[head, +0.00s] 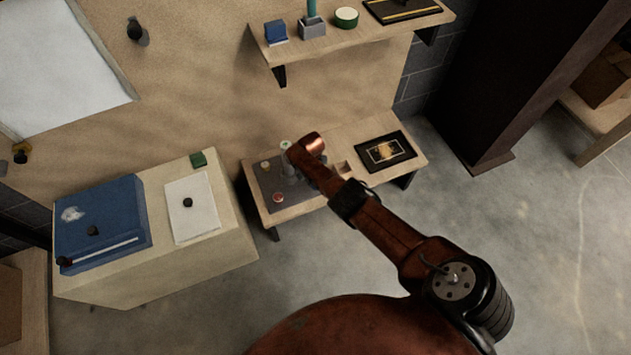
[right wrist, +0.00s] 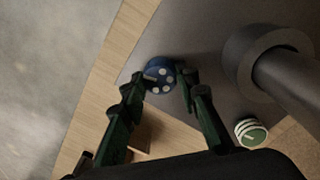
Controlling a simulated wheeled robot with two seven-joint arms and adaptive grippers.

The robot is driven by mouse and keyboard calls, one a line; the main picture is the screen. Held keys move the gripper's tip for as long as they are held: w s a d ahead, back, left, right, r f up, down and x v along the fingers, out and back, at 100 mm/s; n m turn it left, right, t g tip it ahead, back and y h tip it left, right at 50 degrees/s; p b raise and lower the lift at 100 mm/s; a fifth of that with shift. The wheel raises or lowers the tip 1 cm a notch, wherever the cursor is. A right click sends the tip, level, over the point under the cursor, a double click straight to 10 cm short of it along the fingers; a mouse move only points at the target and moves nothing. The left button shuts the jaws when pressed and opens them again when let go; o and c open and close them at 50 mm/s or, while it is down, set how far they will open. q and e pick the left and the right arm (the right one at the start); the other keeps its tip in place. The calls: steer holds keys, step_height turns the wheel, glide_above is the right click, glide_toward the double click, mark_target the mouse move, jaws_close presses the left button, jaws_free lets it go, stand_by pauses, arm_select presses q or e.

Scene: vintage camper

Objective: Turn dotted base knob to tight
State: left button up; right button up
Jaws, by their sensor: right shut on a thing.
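The dotted knob (right wrist: 160,77) is blue with white dots on its top. In the right wrist view it sits over a grey plate (right wrist: 185,40). My right gripper (right wrist: 168,78) is shut on it, with one dark green finger on each side. In the head view my copper-coloured right arm reaches over the low bench, and I cannot make out the dotted knob or the fingertips there. The grey plate also shows on that bench in the head view (head: 262,188). My left gripper is in neither view.
A thick grey post in a ring (right wrist: 245,62) stands right of the knob. A green-and-white striped knob (right wrist: 250,132) is close to the right finger. The low bench also holds a red-topped piece (head: 278,197) and a black framed panel (head: 386,151). A shelf (head: 350,42) hangs above.

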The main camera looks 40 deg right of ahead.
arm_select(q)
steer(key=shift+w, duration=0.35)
arm_select(e)
steer(key=shift+s, duration=0.1)
steer(key=o, duration=1.1)
steer(key=shift+o, duration=0.2)
steer(key=shift+w+a+r, duration=0.15)
steer(key=shift+r, duration=0.2)
steer(key=shift+w+a+r, duration=0.1)
steer(key=shift+r, duration=0.25)
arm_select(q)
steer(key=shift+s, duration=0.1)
arm_select(e)
step_height(320, 180, up, 10)
steer(key=shift+d+r, duration=0.15)
steer(key=shift+r, duration=0.1)
